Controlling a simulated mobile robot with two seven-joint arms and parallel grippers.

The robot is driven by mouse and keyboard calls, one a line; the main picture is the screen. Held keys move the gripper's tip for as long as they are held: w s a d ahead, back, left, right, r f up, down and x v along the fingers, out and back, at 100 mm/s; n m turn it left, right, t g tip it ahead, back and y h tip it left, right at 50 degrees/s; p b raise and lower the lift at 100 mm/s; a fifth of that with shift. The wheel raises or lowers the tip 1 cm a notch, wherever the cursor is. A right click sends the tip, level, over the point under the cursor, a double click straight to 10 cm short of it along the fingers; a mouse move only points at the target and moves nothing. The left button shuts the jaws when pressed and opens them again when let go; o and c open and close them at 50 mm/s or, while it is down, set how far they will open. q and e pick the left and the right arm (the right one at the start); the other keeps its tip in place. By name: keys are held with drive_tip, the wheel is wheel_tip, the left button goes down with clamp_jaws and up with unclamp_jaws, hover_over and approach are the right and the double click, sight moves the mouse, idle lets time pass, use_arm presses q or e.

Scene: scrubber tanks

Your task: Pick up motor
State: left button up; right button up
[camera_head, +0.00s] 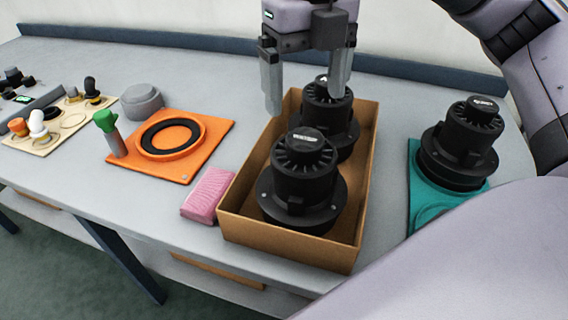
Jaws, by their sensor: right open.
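Two black motors with finned tops stand in an open cardboard box: a front motor (303,182) and a rear motor (330,112). A third black motor (461,146) stands on a teal mat at the right. My right gripper (304,98) points down over the back of the box, its two fingers apart. The fingers are around or just above the rear motor's top; contact cannot be told. The front motor is clear of the gripper. My left gripper is not in view.
The cardboard box (285,252) has raised walls. A pink sponge (208,195) lies beside it. To the left are an orange plate with a black ring (212,151), a green-topped tool (109,133), a grey round part (142,102) and a tray of small parts (45,144). The teal mat (424,212) is right.

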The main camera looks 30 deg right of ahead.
sight(305, 137)
drive_tip(key=shift+w+f, duration=0.15)
drive_tip(key=shift+f, duration=0.15)
drive_tip(key=f, duration=0.3)
drive_tip(key=s+f, duration=0.1)
drive_tip(key=f, duration=0.1)
drive_tip(key=shift+f, duration=0.15)
drive_tip(key=shift+w+f, duration=0.1)
drive_tip(key=shift+f, duration=0.5)
drive_tip(key=shift+a, duration=0.1)
clamp_jaws()
drive_tip(key=shift+w+r, duration=0.1)
